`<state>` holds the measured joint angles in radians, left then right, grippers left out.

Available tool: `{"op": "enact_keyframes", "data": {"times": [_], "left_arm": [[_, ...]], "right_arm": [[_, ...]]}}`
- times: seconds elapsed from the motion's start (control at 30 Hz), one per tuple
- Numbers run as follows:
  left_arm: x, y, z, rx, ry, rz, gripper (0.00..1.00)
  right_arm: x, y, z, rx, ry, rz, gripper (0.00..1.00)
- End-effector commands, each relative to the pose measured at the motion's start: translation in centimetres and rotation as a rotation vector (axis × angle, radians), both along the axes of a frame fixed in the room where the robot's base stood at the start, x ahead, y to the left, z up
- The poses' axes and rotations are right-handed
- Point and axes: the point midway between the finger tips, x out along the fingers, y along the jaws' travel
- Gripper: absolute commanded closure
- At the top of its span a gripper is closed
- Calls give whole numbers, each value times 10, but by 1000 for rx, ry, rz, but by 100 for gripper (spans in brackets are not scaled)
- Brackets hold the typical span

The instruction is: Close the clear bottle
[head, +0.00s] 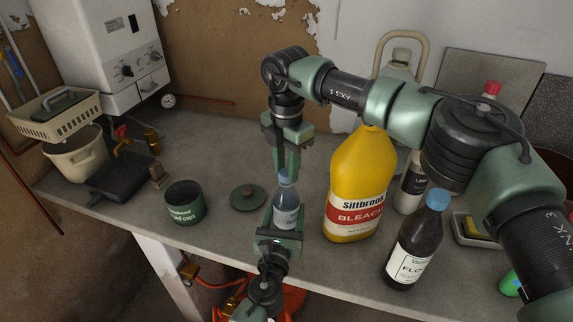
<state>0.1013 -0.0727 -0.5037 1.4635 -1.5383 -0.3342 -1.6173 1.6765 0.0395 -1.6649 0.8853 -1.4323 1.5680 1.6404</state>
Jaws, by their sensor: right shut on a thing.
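The clear bottle (286,213), small with a pale label, stands upright near the middle of the table's front part. My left gripper (284,232) comes from the front edge, with its fingers on both sides of the lower bottle, shut on it. My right gripper (285,171) points straight down over the bottle and is shut on a small blue cap (285,175). The cap is in line with the bottle's neck, at its mouth. The fingers partly hide the cap, so I cannot tell whether it is seated or a little above.
A green tub (185,203) and its lid (248,197) are left of the bottle on the grey table (225,160). A yellow bleach jug (356,190) stands close on the right, then a dark blue-capped bottle (416,245). Tray and basin (76,155) are far left.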

Motion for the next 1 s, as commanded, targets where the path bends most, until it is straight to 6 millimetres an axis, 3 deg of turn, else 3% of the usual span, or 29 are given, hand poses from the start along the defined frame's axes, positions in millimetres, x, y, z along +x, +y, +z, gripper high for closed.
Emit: {"op": "enact_keyframes", "data": {"times": [0.37,0.8,1.0], "left_arm": [[0,0,-1,0,1,0,100],[0,0,-1,0,2,0,100],[0,0,-1,0,2,0,100]], "right_arm": [[0,0,-4,-1,-1,-70,100],[-1,0,-5,0,0,-920,100],[-1,0,-5,0,0,-1148,100]]}}
